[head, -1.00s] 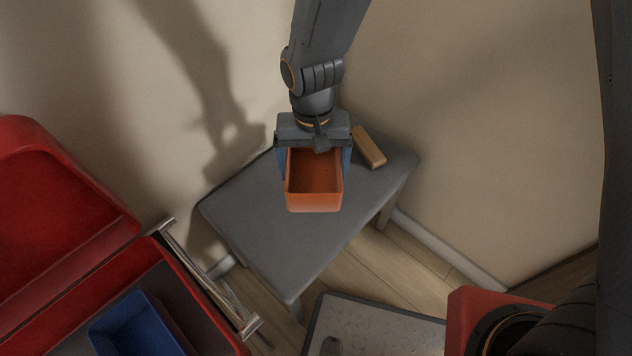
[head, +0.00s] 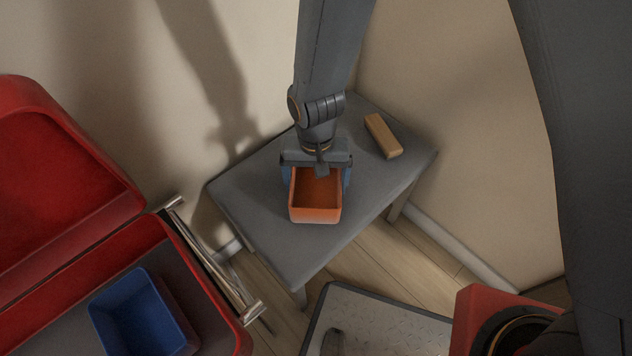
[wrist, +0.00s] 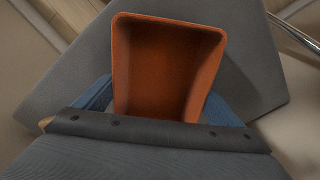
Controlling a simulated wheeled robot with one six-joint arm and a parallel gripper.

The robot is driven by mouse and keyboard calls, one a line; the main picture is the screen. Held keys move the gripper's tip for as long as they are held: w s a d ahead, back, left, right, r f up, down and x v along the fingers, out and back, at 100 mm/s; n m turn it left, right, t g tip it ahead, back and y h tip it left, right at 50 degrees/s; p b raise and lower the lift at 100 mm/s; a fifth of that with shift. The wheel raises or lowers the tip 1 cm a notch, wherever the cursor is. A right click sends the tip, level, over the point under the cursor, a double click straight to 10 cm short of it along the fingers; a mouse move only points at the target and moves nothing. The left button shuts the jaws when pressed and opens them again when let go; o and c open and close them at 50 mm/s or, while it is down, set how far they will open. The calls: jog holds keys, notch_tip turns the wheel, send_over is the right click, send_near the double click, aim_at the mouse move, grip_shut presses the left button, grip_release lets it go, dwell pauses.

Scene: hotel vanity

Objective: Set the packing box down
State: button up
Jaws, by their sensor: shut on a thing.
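The packing box is an open-topped orange box (head: 315,214), upright and empty inside. It sits at or just above the middle of the grey table (head: 262,200); I cannot tell whether its base touches the top. My gripper (head: 317,174) comes down from above and is shut on the box, with a blue finger on each side. In the wrist view the orange box (wrist: 166,65) fills the space between the blue fingers, with the grey tabletop (wrist: 255,75) behind it. The box's underside is hidden.
A tan block (head: 383,136) lies on the table to the right of my gripper. At the left is an open red case (head: 60,180) with a blue bin (head: 140,312) in it. Bare tabletop surrounds the box. A grey textured plate (head: 375,325) is on the floor in front.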

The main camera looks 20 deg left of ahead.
aim_at(316, 192)
jog(key=o, duration=0.9)
notch_tip(316, 192, up, 12)
jog(key=p, duration=0.2)
jog(key=w+d+r, duration=0.2)
jog(key=d+r, duration=0.9)
jog(key=d, duration=0.3)
jog(key=s+d+r, duration=0.3)
jog(key=d, duration=0.2)
jog(key=s+d+r+m, duration=0.1)
jog(key=s+d+r, duration=0.2)
jog(key=d, duration=0.3)
jog(key=shift+d+r+y, duration=0.25)
jog(key=shift+d+y, duration=0.05)
